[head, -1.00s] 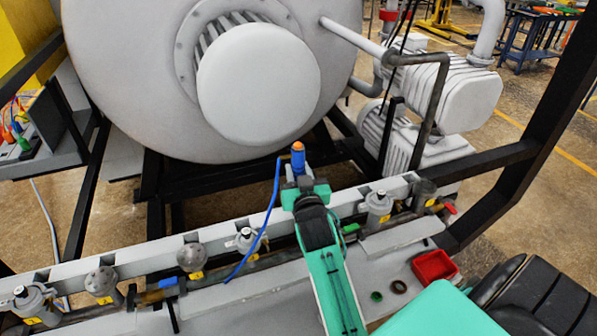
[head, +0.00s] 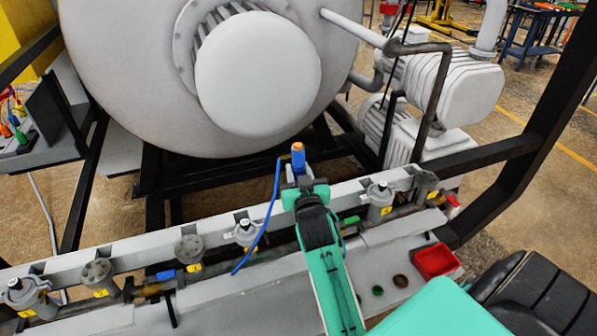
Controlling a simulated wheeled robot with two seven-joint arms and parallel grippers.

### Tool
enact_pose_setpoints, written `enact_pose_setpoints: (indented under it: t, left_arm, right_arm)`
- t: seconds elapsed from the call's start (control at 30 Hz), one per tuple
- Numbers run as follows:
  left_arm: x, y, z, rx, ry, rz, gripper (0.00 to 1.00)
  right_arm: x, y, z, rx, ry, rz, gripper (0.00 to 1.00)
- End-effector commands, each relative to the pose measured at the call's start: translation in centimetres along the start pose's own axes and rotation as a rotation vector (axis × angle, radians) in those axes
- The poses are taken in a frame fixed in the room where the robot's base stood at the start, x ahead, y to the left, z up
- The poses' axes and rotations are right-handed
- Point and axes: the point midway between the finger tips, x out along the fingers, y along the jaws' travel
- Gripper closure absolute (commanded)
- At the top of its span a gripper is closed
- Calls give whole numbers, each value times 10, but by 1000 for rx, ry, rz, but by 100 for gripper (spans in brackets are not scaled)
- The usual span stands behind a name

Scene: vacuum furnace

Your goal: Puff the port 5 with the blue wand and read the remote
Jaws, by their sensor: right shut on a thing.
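My right gripper (head: 304,187) is shut on the blue wand (head: 298,168), which stands roughly upright with an orange tip on top. A blue hose (head: 270,215) hangs from the wand to the left and down to the rail. The gripper is over the grey rail (head: 140,248), between a port fitting (head: 245,233) on its left and another port fitting (head: 380,200) on its right. My arm hides part of the rail. The yellow port tags are too small to read surely, so I cannot tell which is port 5. I cannot make out the remote. My left gripper is out of view.
A large grey furnace vessel (head: 130,80) stands behind the rail, with a pump (head: 455,85) at its right. More port fittings (head: 190,248) line the rail. A red tray (head: 435,262) lies at the right. A black frame post (head: 540,135) rises at the right.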

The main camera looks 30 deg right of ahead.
Motion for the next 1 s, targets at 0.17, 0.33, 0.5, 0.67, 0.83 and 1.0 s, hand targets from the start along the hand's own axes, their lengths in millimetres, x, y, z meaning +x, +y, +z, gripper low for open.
enact_pose_setpoints:
  t: [0.17, 0.33, 0.5, 0.67, 0.83, 1.0]
  left_arm:
    - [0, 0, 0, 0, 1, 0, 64]
    - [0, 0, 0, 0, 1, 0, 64]
    - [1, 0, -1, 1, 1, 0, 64]
    - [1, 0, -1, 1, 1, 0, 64]
    - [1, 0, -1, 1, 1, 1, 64]
    - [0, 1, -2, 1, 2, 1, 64]
  right_arm:
    - [0, 0, 0, 0, 1, 0, 100]
    - [0, 0, 2, 0, 1, 0, 100]
    - [0, 0, 4, 0, 1, 0, 66]
    - [0, 0, 4, 0, 1, 0, 45]
    - [0, 0, 5, 0, -1, 0, 45]
    - [0, 0, 4, 0, -1, 0, 45]
